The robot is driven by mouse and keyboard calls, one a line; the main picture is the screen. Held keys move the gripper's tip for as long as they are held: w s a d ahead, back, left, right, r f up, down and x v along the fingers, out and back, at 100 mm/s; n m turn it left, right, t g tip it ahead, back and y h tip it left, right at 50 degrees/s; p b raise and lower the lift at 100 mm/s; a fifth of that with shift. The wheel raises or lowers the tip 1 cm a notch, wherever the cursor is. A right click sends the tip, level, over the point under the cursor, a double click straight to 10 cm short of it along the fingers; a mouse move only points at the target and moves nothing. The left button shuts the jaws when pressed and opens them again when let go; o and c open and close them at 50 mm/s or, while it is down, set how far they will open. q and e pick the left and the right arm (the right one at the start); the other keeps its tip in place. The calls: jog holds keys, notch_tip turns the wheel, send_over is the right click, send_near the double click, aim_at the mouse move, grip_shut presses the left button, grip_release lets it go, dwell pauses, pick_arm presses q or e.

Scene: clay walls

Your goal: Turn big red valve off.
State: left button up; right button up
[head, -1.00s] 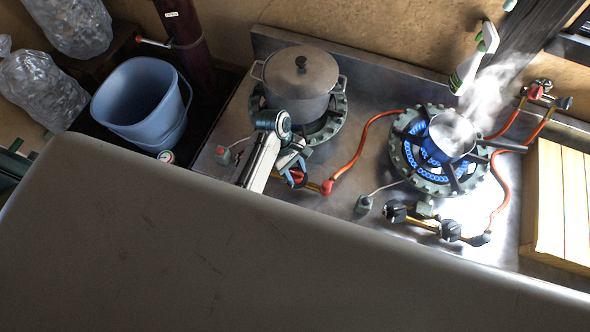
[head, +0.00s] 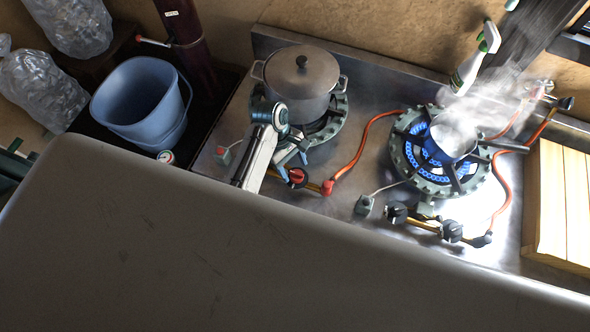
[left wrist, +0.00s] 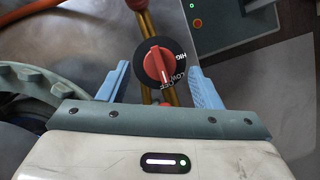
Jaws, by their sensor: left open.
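The red valve is a red-handled knob (head: 298,176) on a black dial on the fuel pipe in front of the burner under the lidded pot. In the left wrist view, the knob (left wrist: 158,65) sits between the two pale blue fingers of my left gripper (left wrist: 153,75), with gaps on both sides. Its red bar runs nearly up and down the picture. White lettering on the dial shows, partly "HIG" and "LOW". In the head view, my left gripper (head: 290,158) is open and empty just beside the knob. My right gripper is not in view.
A lidded grey pot (head: 301,82) stands close behind my left gripper. At the right, a steaming pan (head: 452,140) sits on a burner (head: 412,170) with blue flames. An orange hose (head: 365,140) crosses the counter. A spray bottle (head: 470,67) stands behind the burner.

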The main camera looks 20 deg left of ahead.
pick_arm(q)
jog(key=p+v, duration=0.1)
jog(key=v, duration=0.7)
jog(key=shift+r, duration=0.2)
jog(key=shift+w+a, duration=0.1)
jog(key=shift+f, duration=0.1)
